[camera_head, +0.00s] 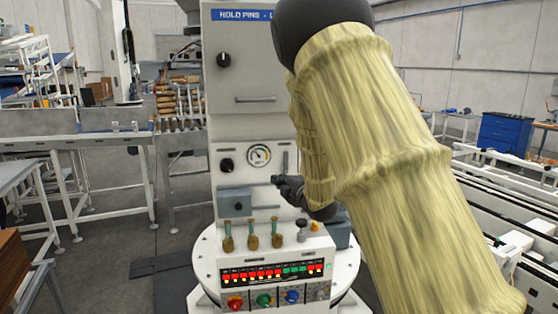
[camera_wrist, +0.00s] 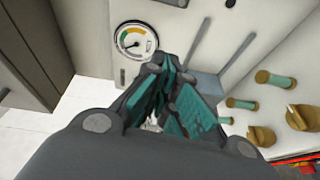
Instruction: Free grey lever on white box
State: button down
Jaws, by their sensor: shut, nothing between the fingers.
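The white box (camera_head: 240,130) is a tall pale cabinet with a dial gauge (camera_head: 258,155). Several slim grey bars sit on its face: one upright (camera_head: 285,162) right of the gauge, one level (camera_head: 256,183) below it and one level (camera_head: 264,207) lower. Two grey bars also show in the wrist view, one nearer the gauge (camera_wrist: 199,44) and one farther (camera_wrist: 238,66). I cannot tell which is the lever. My gripper (camera_head: 277,181) is shut and empty, close to the face below the gauge; its fingers (camera_wrist: 172,78) look together in the wrist view. Contact is unclear.
A blue-grey block (camera_head: 235,201) juts from the cabinet face, left of my gripper. Several brass valves (camera_head: 251,242) stand below it, above a panel of lit buttons (camera_head: 270,274). My sleeved arm covers the right side. Work tables (camera_head: 110,150) stand at left.

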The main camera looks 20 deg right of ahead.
aim_at(286, 163)
jog(key=r, duration=0.2)
jog(key=r+n, duration=0.1)
jog(key=shift+w+d+r+t, duration=0.2)
jog(key=shift+w+r+t, duration=0.1)
jog(key=w+p, duration=0.2)
jog(key=w, duration=0.3)
jog(key=w+p, duration=0.2)
jog(key=w, duration=0.3)
jog(key=shift+a+r+p, duration=0.15)
jog(key=shift+p, duration=0.2)
jog(key=d, duration=0.1)
jog(key=s+d+p, duration=0.1)
jog(key=d, duration=0.1)
jog(key=shift+d, duration=0.15)
jog(key=shift+f+p, duration=0.2)
jog(key=shift+p, duration=0.1)
jog(key=shift+s+d, duration=0.1)
jog(key=shift+d, duration=0.05)
jog(key=shift+b, duration=0.3)
